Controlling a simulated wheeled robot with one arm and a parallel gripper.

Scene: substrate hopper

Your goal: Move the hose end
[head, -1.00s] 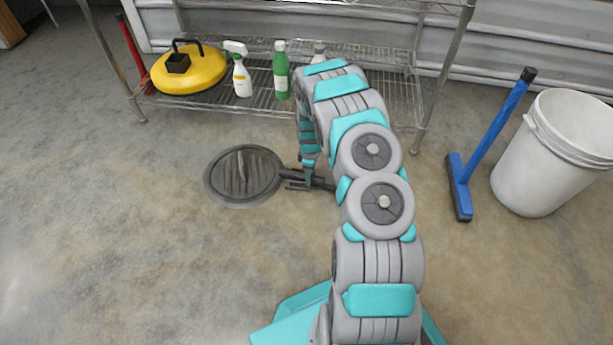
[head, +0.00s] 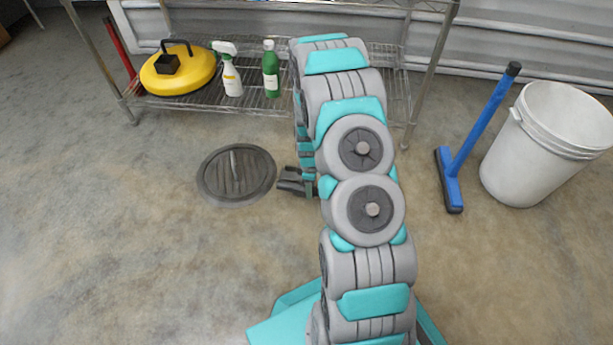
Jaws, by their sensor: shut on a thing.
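My gripper (head: 307,178) reaches down low over the floor, just right of the round drain cover, and is partly hidden behind my arm. It is shut on a short dark piece (head: 290,182), which seems to be the hose end. This piece sticks out to the left towards the cover, with a small gap between them in the picture. Its outline merges with the dark fingers, and I cannot tell whether it touches the floor. The rest of the hose is hidden or not in view.
The dark round drain cover (head: 236,176) lies flat in the floor. Behind stands a wire shelf (head: 262,108) with a yellow round machine (head: 178,73), a white spray bottle (head: 230,78) and a green bottle (head: 271,72).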

